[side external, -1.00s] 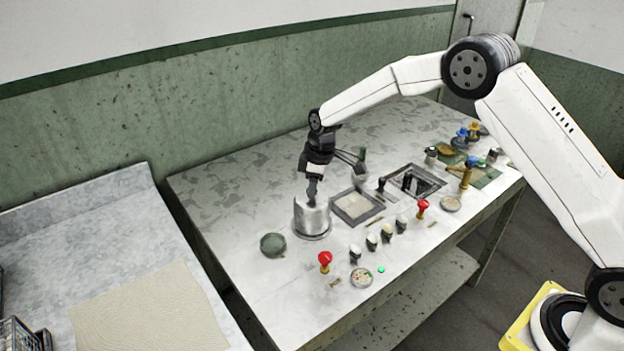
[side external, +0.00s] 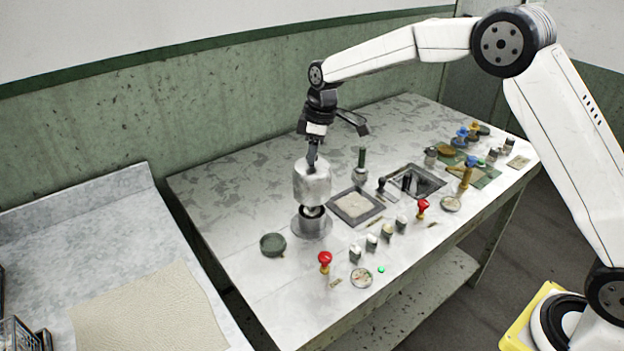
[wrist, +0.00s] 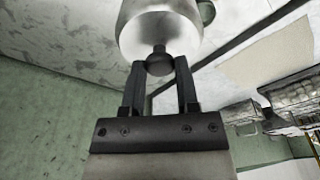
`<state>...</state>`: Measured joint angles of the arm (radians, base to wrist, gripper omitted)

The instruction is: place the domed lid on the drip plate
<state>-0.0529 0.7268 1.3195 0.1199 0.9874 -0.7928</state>
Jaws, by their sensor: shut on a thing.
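The domed lid (side external: 313,186) is a silvery metal cover with a knob on top. My gripper (side external: 312,163) is shut on that knob and holds the lid upright above a round metal base (side external: 313,229) with a dark opening. In the wrist view, my gripper's fingers (wrist: 160,64) pinch the knob from both sides, and the lid (wrist: 160,28) hangs beyond them. A shallow round green dish (side external: 272,244) lies left of the base. A square dark-framed tray (side external: 356,207) lies to its right. I cannot tell which of these is the drip plate.
Two red-topped handles (side external: 324,259) (side external: 422,207) and several small white-topped pieces (side external: 372,241) stand along the front. A dark-green upright handle (side external: 361,160) stands behind the tray. A dark recess (side external: 413,181) and more tools are at right. The table's left rear is clear.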

